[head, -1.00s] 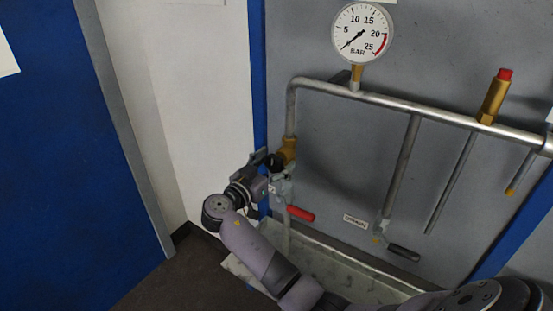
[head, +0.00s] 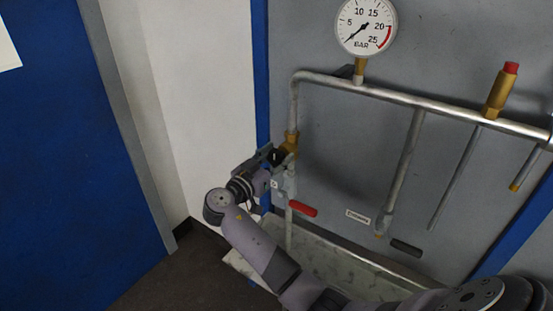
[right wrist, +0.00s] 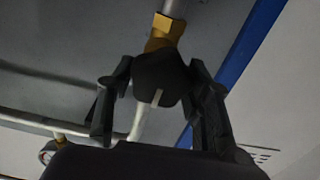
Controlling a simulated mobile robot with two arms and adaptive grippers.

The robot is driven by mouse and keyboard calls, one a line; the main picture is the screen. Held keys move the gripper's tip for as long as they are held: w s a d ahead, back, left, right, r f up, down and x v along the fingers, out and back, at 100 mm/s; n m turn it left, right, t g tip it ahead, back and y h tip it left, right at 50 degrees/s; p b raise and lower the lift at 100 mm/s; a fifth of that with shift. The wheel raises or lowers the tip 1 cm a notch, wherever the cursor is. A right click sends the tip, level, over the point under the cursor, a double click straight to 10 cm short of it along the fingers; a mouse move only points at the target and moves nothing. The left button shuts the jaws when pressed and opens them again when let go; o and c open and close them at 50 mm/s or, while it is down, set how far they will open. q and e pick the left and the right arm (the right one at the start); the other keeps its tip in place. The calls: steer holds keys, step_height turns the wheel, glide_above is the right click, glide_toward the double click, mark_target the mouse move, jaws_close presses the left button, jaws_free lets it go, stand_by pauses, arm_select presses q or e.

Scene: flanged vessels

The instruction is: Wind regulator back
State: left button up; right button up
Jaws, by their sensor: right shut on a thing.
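The regulator's black hand knob (right wrist: 160,82) sits on a brass fitting (right wrist: 158,35) in the right wrist view, with a pale mark on its face. My right gripper (right wrist: 160,68) is shut on the knob, one finger on each side. In the head view the brass regulator body (head: 290,143) is at the lower left end of the pipe, and my right gripper (head: 272,163) reaches it from the left, partly hiding the knob (head: 277,156). The round pressure gauge (head: 366,26) has its needle at the low end, lower left. My left gripper is not in view.
Below the regulator is a red lever handle (head: 303,209); further right is a black lever handle (head: 406,248). A red-capped brass valve (head: 500,92) stands on the pipe (head: 415,105). A pale trough (head: 325,255) lies below. A white wall (head: 185,100) is at left.

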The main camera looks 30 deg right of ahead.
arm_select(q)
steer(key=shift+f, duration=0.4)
arm_select(e)
steer(key=shift+n, duration=0.3)
steer(key=o, duration=1.1)
steer(key=v, duration=1.2)
